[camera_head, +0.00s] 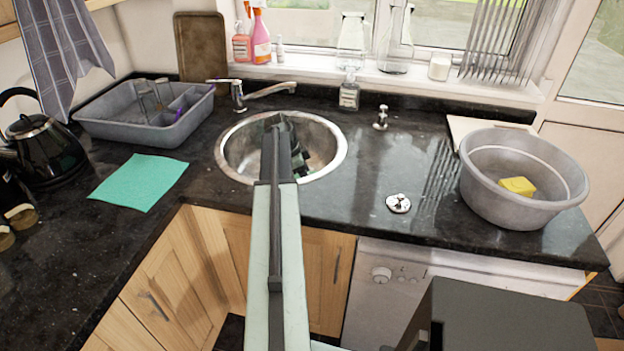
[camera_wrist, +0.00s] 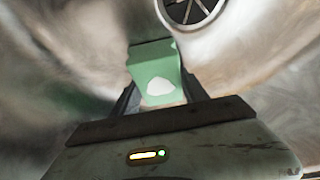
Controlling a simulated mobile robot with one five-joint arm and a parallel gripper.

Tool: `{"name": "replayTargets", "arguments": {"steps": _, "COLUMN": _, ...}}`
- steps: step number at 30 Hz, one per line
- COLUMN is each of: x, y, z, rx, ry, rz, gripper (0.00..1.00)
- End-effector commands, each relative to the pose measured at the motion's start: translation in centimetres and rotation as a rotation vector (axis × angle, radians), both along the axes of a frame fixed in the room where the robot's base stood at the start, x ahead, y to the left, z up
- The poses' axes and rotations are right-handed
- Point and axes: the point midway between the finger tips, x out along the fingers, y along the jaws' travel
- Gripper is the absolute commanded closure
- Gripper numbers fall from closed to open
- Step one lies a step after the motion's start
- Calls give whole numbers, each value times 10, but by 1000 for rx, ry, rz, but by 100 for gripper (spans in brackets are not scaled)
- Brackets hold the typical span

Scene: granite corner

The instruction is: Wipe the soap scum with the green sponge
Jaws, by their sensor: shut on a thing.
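My gripper (camera_wrist: 158,78) reaches down into the round metal sink (camera_head: 231,151). In the wrist view its two dark fingers are shut on the green sponge (camera_wrist: 152,62), which sticks out beyond them toward the drain (camera_wrist: 190,9). A white patch (camera_wrist: 160,87) shows over the sponge's near part; I cannot tell whether it is soap scum or a bright mark. The sink wall around looks blurred with brownish and pale smears. In the head view my arm and gripper (camera_head: 283,128) cover the middle of the sink, and the sponge cannot be made out there.
A tap (camera_head: 262,91) stands behind the sink. A grey dish tub (camera_head: 100,118) and turquoise cloth (camera_head: 140,181) lie left. A grey basin (camera_head: 480,190) holding a yellow sponge (camera_head: 518,186) stands right. A sink strainer (camera_head: 398,203) lies on the mostly clear counter between.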

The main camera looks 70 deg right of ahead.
Motion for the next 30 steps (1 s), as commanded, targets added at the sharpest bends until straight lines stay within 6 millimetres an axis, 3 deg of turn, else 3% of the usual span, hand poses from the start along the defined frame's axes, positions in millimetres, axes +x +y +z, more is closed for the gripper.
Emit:
{"name": "replayTargets", "arguments": {"steps": 15, "x": 39, "y": 2, "z": 2, "rx": -1, "ry": -4, "rz": 2, "gripper": 100}}
{"name": "replayTargets", "arguments": {"steps": 30, "x": 40, "y": -18, "z": -2, "rx": -1, "ry": -4, "rz": 2, "gripper": 100}}
